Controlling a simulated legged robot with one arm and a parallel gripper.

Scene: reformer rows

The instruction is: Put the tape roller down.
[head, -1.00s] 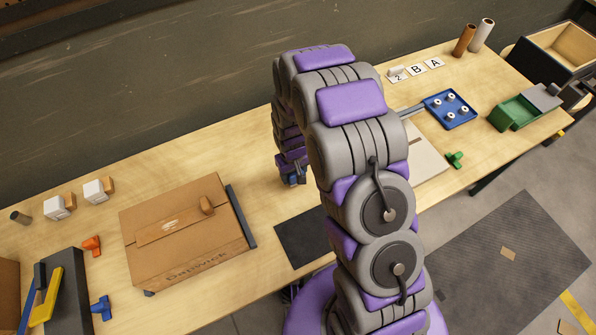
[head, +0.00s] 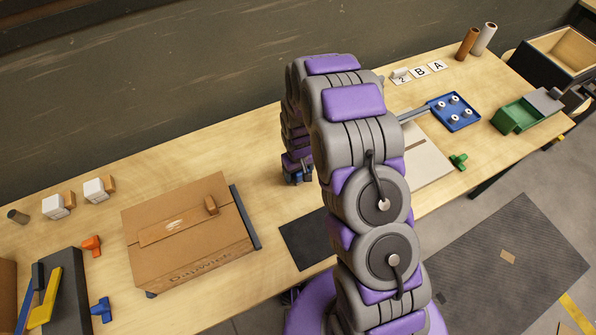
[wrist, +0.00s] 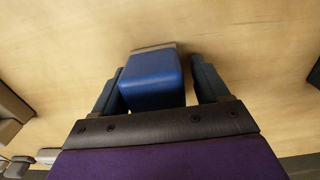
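A blue block-like body with a thin brown-grey edge at its far end, which looks like the tape roller (wrist: 152,80), lies between the fingers of my gripper (wrist: 160,84) in the wrist view. The left finger is close against it. A gap shows between it and the right finger, so the fingers look open around it. In the head view my gripper (head: 297,174) is small, pointing down over the table behind my arm, with blue at its tip. Whether the roller touches the table cannot be told.
A taped cardboard box (head: 185,238) stands left of my gripper, with a dark bar (head: 244,217) along its right side. A dark mat (head: 306,240) lies in front. A blue tray (head: 453,112) and green container (head: 520,112) are at right. Table (head: 235,150) behind the box is clear.

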